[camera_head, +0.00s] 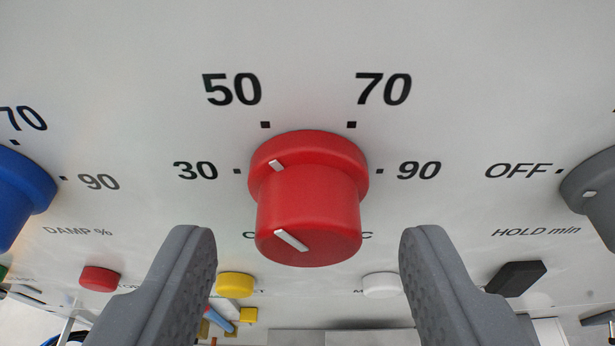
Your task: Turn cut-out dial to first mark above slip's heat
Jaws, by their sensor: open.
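The red dial (312,205) stands out from the pale panel in the centre. Its white pointer line slants to the upper left, between the 30 and 50 marks. Marks 30, 50, 70 and 90 surround it. The lettering below it is mostly hidden behind the knob; only a C shows at each end. My gripper (310,245) is open, with one grey finger on each side of the dial's lower part, apart from it. No slip is in view.
A blue knob (20,190) labelled DAMP % is at the left edge. A grey knob (597,195) labelled HOLD min is at the right edge, near OFF. Below sit red (100,279), yellow (235,285), white (382,285) and black (516,279) controls.

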